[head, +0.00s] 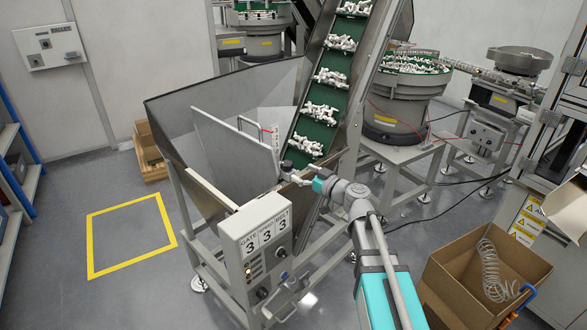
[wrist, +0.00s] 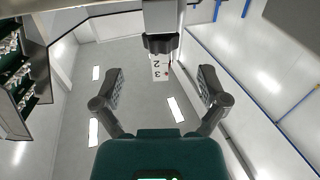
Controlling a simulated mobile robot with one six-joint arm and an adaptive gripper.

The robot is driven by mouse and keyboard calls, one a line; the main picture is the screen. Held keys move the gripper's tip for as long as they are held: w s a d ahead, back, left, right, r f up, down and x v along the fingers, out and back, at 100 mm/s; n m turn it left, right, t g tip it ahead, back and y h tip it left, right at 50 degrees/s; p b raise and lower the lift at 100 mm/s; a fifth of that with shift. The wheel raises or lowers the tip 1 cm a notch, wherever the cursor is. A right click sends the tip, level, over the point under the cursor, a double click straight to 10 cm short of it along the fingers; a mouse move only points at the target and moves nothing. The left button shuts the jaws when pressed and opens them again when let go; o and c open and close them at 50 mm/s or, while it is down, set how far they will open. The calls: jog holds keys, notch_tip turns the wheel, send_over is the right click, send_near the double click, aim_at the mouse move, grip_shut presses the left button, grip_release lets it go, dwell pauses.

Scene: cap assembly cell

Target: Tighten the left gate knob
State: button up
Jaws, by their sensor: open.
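A black ribbed knob (wrist: 160,43) sits under a grey block at the top of the wrist view, with a white numbered scale strip (wrist: 159,69) showing just beyond it. In the head view, the dark knob (head: 287,165) is at the hopper's near rim, by the foot of the conveyor. My gripper (wrist: 161,88) is open and empty, its two fingers spread wide below the knob in the picture and apart from it. In the head view my gripper (head: 298,180) is close beside the knob, its fingers partly hard to make out. No second gate knob is clearly visible.
The grey gate plate (head: 236,145) stands in the hopper (head: 168,112). The green conveyor (head: 325,100) carrying white parts rises beside my gripper. A cardboard box (head: 465,280) stands at right; floor at left is clear.

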jog(key=shift+v, duration=2.7)
jog(key=s+d+f+m+g+h, duration=0.25)
jog(key=s+f+g+h, duration=0.25)
jog(key=s+f+g, duration=0.5)
jog(key=s+d+f+m+g+h, duration=0.1)
jog(key=s+d+f+m+h, duration=0.6)
jog(key=d, duration=0.4)
jog(key=shift+s+f+g+h, duration=0.3)
jog(key=shift+s+f+h, duration=0.2)
jog(key=shift+f+h, duration=0.35)
jog(key=shift+m, duration=0.25)
